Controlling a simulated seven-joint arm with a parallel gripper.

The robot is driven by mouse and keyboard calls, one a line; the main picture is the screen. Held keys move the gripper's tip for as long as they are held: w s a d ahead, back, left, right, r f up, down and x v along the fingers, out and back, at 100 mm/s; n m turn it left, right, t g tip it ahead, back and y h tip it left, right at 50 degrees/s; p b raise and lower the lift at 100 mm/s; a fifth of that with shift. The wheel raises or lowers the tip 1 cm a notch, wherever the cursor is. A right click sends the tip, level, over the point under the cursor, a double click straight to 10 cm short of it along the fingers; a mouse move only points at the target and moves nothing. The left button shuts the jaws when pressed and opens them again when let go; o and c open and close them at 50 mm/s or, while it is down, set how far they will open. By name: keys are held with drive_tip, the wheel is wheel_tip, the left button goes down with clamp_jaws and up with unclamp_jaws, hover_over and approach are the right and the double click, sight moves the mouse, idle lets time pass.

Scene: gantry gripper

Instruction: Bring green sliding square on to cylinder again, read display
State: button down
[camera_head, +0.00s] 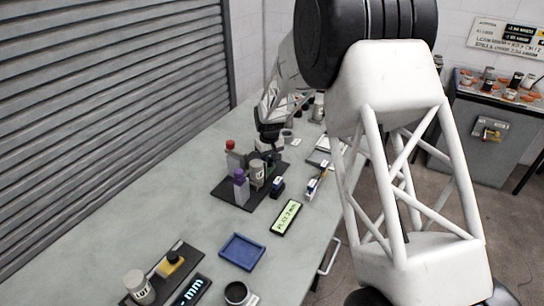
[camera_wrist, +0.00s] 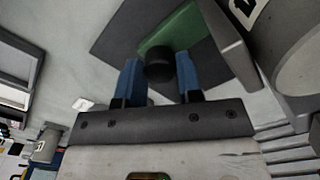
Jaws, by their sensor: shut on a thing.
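In the wrist view, my gripper (camera_wrist: 159,68) has its two blue fingers around a round black knob (camera_wrist: 158,66) and is shut on it. A green block (camera_wrist: 177,28), which looks like the sliding square, lies just beyond the knob over a dark base plate (camera_wrist: 115,30). A large grey cylinder (camera_wrist: 298,60) fills the right edge. In the head view, a pale labelled cylinder (camera_head: 257,173) stands on the dark base plate. My gripper (camera_head: 270,143) is above its far part; the fingertips and green block are hidden there. A lit display (camera_head: 286,217) lies to the right, its text too small to read surely.
A red-topped post (camera_head: 231,152) and a purple-topped post (camera_head: 240,184) stand on the plate. A blue tray (camera_head: 242,251), a dark cup (camera_head: 237,292), a labelled jar (camera_head: 137,285) and another display (camera_head: 190,291) reading "mm" sit nearer. The table's left side is clear beside the shutter.

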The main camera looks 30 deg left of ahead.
sight(269, 160)
drive_tip(key=shift+s, duration=0.1)
drive_tip(key=c, duration=0.8)
unclamp_jaws()
drive_tip(key=shift+r, duration=3.9)
